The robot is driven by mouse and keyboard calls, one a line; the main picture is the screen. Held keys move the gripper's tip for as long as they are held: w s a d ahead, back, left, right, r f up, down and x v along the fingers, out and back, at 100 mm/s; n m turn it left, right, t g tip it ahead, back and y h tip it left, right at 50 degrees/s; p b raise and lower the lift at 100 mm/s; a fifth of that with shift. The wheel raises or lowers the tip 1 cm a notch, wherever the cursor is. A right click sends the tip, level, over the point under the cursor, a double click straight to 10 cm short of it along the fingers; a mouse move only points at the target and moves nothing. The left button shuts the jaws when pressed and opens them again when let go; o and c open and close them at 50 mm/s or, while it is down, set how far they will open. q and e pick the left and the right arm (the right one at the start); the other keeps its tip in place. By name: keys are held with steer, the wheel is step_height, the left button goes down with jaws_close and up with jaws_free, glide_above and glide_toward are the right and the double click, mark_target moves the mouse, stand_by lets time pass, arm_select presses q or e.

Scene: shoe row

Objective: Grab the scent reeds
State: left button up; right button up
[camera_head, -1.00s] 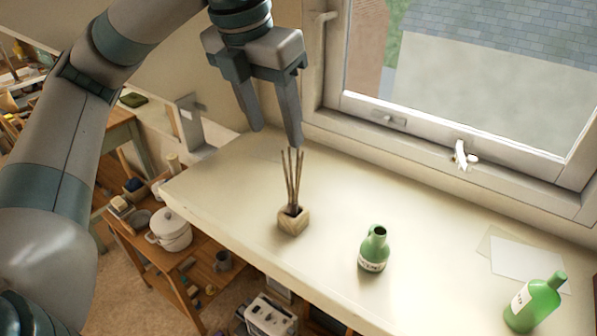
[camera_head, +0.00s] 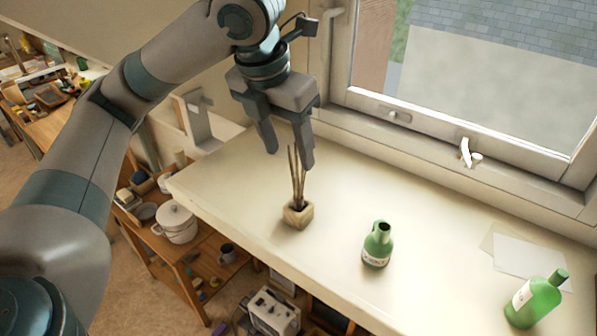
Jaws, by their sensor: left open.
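The scent reeds (camera_head: 297,184) stand upright, fanned slightly, in a small wooden block holder (camera_head: 298,215) on the cream counter. My left gripper (camera_head: 290,160) is open and points down. Its fingertips are at about the height of the reed tops in the picture, and one finger overlaps the upper reeds. I cannot tell whether the reeds are between the fingers or behind them. Nothing is held. My right gripper is not in view.
A round green bottle (camera_head: 377,246) stands right of the holder on the counter (camera_head: 335,190). A taller green bottle (camera_head: 534,300) and white paper (camera_head: 530,262) are farther right. The window frame (camera_head: 400,125) rises behind. A lower wooden shelf with a white pot (camera_head: 177,222) is at left.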

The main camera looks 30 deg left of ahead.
mark_target(301, 180)
arm_select(q)
steer(key=x, duration=0.5)
steer(key=shift+f+p, duration=0.2)
steer(key=shift+p, duration=0.2)
steer(key=shift+f, duration=0.1)
steer(key=shift+w, duration=0.1)
steer(key=shift+w+d+f+p, duration=0.15)
steer(key=shift+w+f+p, duration=0.25)
steer(key=shift+f+p, duration=0.2)
steer(key=x, duration=0.3)
steer(key=shift+w+r+p, duration=0.1)
steer(key=shift+w+p, duration=0.05)
steer(key=shift+p, duration=0.25)
steer(key=shift+w+f, duration=0.1)
steer(key=shift+f, duration=0.3)
steer(key=c, duration=1.1)
